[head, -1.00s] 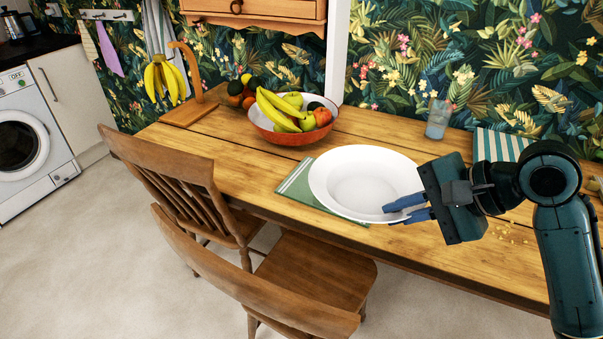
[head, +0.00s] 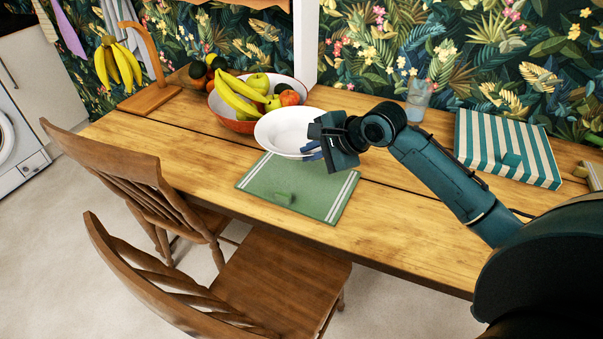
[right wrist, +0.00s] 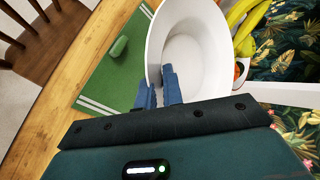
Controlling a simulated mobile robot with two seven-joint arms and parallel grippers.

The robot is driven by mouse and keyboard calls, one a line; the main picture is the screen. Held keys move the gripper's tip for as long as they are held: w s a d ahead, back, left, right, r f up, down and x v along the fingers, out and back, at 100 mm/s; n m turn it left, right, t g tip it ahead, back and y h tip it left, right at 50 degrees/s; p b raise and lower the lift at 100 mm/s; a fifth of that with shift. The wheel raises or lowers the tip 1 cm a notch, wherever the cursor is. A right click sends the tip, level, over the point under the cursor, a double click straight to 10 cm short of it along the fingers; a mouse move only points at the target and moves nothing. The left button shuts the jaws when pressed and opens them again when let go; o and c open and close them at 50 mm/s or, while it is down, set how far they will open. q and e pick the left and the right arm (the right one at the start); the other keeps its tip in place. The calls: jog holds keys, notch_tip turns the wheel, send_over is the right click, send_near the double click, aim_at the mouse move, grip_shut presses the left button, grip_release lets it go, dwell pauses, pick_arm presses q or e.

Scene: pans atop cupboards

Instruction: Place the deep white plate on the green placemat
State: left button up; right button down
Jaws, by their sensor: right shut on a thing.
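The deep white plate (head: 285,128) is beyond the far edge of the green placemat (head: 290,182), close in front of the fruit bowl. My right gripper (head: 311,151) is shut on the plate's rim at its near right side. In the right wrist view the blue fingers (right wrist: 159,88) pinch the rim of the plate (right wrist: 190,50). Whether the plate touches the table or hangs above it I cannot tell. The placemat also shows in the right wrist view (right wrist: 100,79), flat on the table. My left gripper is out of view.
A small green object (head: 283,198) lies on the placemat. A red-and-white fruit bowl (head: 232,118) stands right behind the plate. Two wooden chairs (head: 260,295) stand at the front edge.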

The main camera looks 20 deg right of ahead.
send_over(313, 195)
notch_tip(313, 195, down, 5)
notch_tip(313, 195, down, 6)
jog(key=shift+f+b, duration=0.1)
jog(key=shift+b, duration=0.7)
jog(key=c, duration=1.9)
grip_release()
jog(key=shift+f, duration=0.1)
jog(key=shift+c, duration=0.2)
jog(key=shift+o, duration=0.7)
